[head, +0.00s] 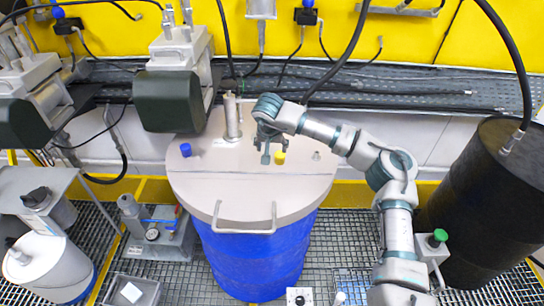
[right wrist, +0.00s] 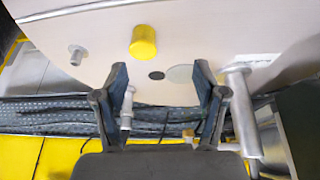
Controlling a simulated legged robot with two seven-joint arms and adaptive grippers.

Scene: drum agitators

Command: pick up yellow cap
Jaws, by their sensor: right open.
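The yellow cap (head: 280,158) stands on the pale lid (head: 230,188) of the blue drum (head: 255,255), right of the lid's middle. My right gripper (head: 268,158) is over the lid, close beside the cap on its left in the head view. In the right wrist view the yellow cap (right wrist: 143,42) shows whole, beyond the fingertips and a little left of the middle between them. The right gripper (right wrist: 160,75) is open, with nothing between its fingers. My left gripper is not in view.
A blue cap (head: 186,150) and an upright metal pipe (head: 232,118) are on the lid's left part. A small metal fitting (head: 316,155) is right of the yellow cap. A handle (head: 244,220) crosses the front. A black drum (head: 480,200) stands right.

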